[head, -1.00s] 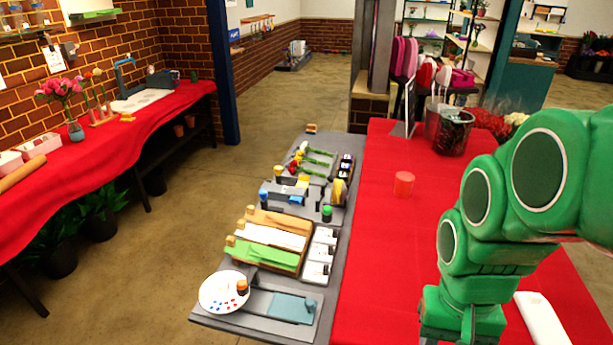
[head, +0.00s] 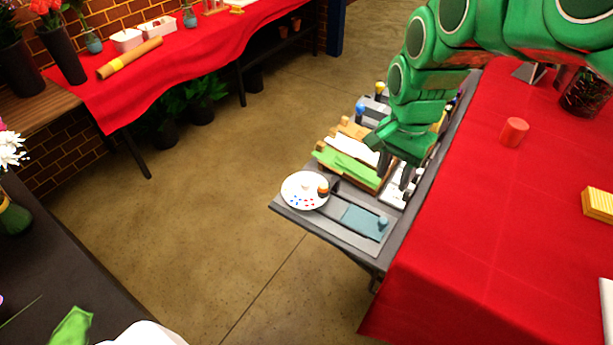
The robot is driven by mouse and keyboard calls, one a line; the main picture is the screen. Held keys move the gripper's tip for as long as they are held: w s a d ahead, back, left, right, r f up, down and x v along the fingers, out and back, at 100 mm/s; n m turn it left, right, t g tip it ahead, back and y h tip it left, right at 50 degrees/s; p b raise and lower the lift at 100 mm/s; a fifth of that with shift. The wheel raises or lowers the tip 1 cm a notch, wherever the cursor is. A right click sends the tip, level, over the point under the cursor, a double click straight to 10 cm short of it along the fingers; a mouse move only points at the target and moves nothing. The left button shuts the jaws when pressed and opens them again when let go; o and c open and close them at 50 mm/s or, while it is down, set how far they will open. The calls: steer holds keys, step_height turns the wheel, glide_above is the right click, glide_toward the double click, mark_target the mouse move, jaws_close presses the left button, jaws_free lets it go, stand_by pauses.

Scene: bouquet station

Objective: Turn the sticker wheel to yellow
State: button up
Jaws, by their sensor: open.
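The sticker wheel (head: 297,193) is a round white disc at the near left end of the grey station board. Small red and blue dots show along its near part, and a dark and orange knob (head: 323,188) stands at its right side. I cannot make out a yellow mark on it. My gripper (head: 395,174) is open and points down over the board, to the right of the wheel and apart from it. It is above the white blocks beside the paper tray. My arm hides much of the board's far part.
A teal plate with a small knob (head: 365,222) lies right of the wheel. A tray of green, white and tan strips (head: 350,168) lies behind it. A red cloth table (head: 470,230) adjoins the board, carrying a red cylinder (head: 514,132) and yellow block (head: 598,205). Floor left is clear.

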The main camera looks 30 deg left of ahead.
steer(key=w+a+f, duration=0.1)
steer(key=a+f, duration=0.2)
steer(key=a, duration=0.6)
steer(key=m, duration=0.2)
glide_above(306, 181)
steer(key=shift+t, duration=0.3)
step_height(306, 181, down, 4)
steer(key=shift+f, duration=0.25)
steer(key=shift+m, duration=0.3)
steer(key=shift+a+f, duration=0.1)
steer(key=shift+f, duration=3.85)
steer(key=c, duration=0.8)
steer(key=shift+o, duration=0.2)
